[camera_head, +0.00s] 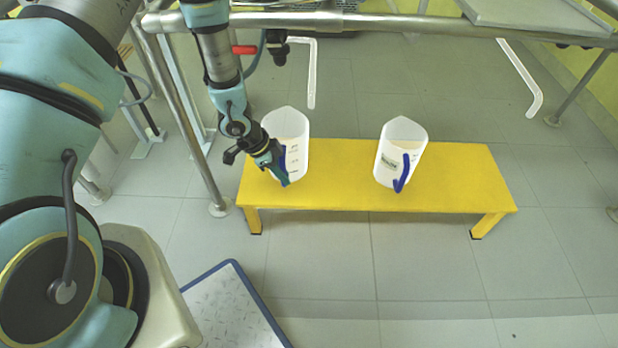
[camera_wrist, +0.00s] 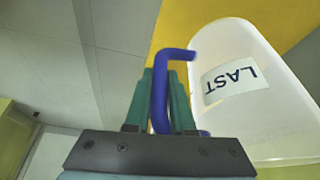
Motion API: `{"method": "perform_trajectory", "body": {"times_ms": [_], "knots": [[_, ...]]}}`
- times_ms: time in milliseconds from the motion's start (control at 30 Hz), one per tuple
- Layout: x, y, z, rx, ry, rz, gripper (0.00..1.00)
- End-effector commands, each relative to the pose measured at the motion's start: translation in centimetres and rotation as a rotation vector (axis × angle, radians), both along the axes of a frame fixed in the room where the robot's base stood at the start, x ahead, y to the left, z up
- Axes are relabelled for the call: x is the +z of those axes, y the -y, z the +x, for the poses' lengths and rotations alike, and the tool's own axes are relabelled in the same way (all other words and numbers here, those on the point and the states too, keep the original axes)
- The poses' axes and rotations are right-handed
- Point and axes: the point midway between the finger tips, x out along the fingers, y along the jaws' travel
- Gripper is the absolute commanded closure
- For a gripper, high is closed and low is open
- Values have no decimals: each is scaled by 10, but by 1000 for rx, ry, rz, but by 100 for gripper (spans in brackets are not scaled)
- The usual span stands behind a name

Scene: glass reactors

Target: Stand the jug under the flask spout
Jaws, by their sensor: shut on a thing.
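A white translucent jug (camera_head: 291,128) with a blue handle is at the left end of the yellow bench, upright. I cannot tell whether its base touches the bench. My gripper (camera_head: 283,177) is at its front left side, shut on the blue handle. In the wrist view, the green fingers of my gripper (camera_wrist: 172,85) are on either side of the blue handle (camera_wrist: 160,90), and the jug (camera_wrist: 255,120) shows a label reading "LAST". A dark fitting (camera_head: 277,45) beside a red lever (camera_head: 245,49) hangs below the rail; I cannot tell whether it is the flask spout.
A second white jug (camera_head: 400,135) with a blue handle stands on the right half of the yellow bench (camera_head: 335,195). A metal rail (camera_head: 400,25) runs behind and above, with a post (camera_head: 185,120) at left. A metal-topped platform (camera_head: 235,310) lies at front left. Floor right is clear.

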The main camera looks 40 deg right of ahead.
Motion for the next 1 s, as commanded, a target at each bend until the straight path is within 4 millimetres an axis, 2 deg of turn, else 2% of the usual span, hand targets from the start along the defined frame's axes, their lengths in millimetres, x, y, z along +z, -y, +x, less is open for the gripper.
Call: {"method": "perform_trajectory", "body": {"times_ms": [33,133,333,467,733,1000], "knots": [[0,13,-6,-4,2,-2,100],[0,35,-17,-5,2,-3,100],[0,62,-31,-1,1,-2,100],[-2,66,-33,1,0,0,100],[-35,66,-33,0,0,1,100],[-35,66,-33,1,2,-1,100]]}}
